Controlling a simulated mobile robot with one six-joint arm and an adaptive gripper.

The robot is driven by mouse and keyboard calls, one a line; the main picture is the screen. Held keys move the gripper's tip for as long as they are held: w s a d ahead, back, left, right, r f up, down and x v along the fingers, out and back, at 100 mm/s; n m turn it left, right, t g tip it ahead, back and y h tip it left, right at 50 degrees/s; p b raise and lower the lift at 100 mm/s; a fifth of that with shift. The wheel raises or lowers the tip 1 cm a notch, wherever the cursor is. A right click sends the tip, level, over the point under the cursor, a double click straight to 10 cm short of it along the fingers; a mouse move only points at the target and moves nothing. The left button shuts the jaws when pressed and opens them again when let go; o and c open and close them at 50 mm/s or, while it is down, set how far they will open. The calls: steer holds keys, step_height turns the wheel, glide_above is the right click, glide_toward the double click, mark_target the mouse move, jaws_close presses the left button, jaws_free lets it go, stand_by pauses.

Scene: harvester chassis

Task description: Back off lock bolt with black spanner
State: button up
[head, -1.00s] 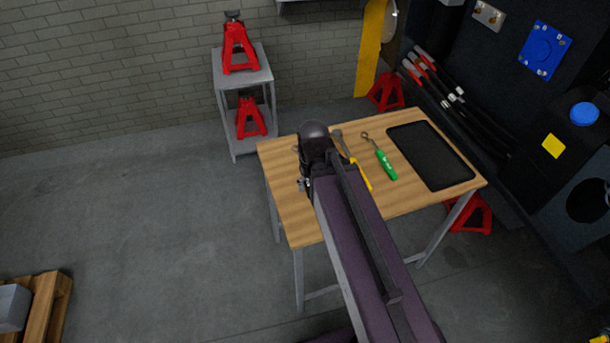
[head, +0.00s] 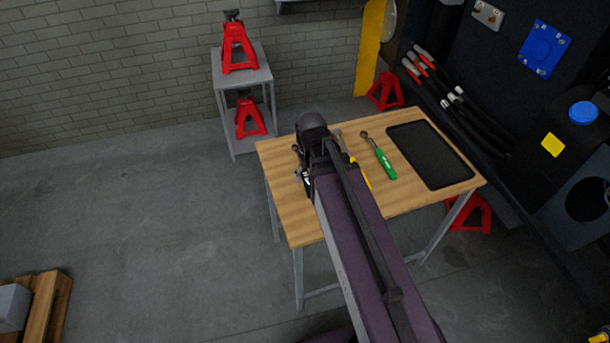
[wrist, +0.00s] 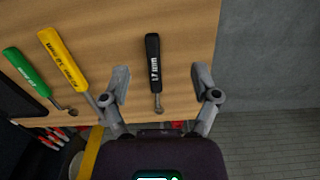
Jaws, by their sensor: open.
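The black spanner (wrist: 153,70) lies on the wooden table, between and a little beyond the fingertips of my gripper (wrist: 160,82) in the wrist view. Its black handle points away from my gripper and its metal head towards it. My gripper is open and empty, with one finger on each side of the spanner, apart from it. In the head view the spanner (head: 305,180) shows only in part beside my arm, which hides the rest. The lock bolt cannot be made out in these frames.
A yellow-handled tool (wrist: 64,60) and a green-handled tool (wrist: 26,72) lie beside the spanner. A black tray (head: 430,155) sits at the right of the wooden table (head: 285,215). The dark chassis with hoses (head: 470,110) stands to the right; red jack stands (head: 239,48) stand behind.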

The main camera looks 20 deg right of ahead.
glide_above(305, 173)
steer(key=shift+s+r, duration=0.1)
steer(key=shift+r, duration=0.05)
step_height(305, 173, down, 9)
steer(key=b, duration=0.8)
steer(key=shift+r, duration=0.2)
stand_by(0.5)
steer(key=shift+f+b, duration=0.15)
steer(key=shift+b, duration=0.2)
steer(key=shift+f+b, duration=2.45)
jaws_close()
